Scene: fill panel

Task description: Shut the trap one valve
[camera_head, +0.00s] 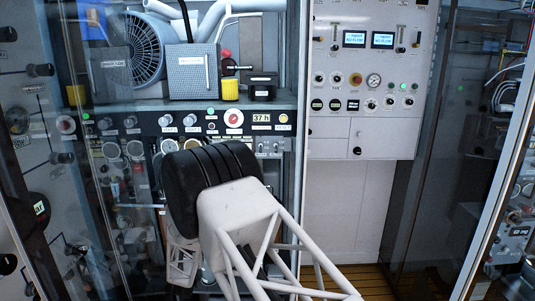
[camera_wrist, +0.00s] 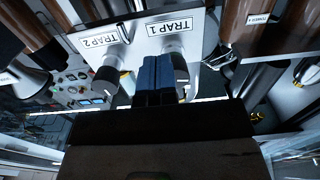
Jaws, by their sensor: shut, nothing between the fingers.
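In the wrist view a pale plate carries a TRAP 1 label (camera_wrist: 166,28) and a TRAP 2 label (camera_wrist: 99,40). The trap one valve (camera_wrist: 178,48) shows as a pale stem beneath its label, and my fingers cover most of its handle. The trap two valve (camera_wrist: 106,76) stands to the left, with a pale stem and a dark handle. My gripper (camera_wrist: 160,62) has its blue fingers together, with nothing seen between them. The fingertips lie over or close against the trap one valve; I cannot tell if they touch. My gripper is hidden behind my arm in the head view.
Brown cylinders (camera_wrist: 248,25) flank the plate on the right in the wrist view. In the head view a panel with gauges and displays (camera_head: 357,80) stands at the right, a fan (camera_head: 145,50) at the upper left, and glass doors on both sides.

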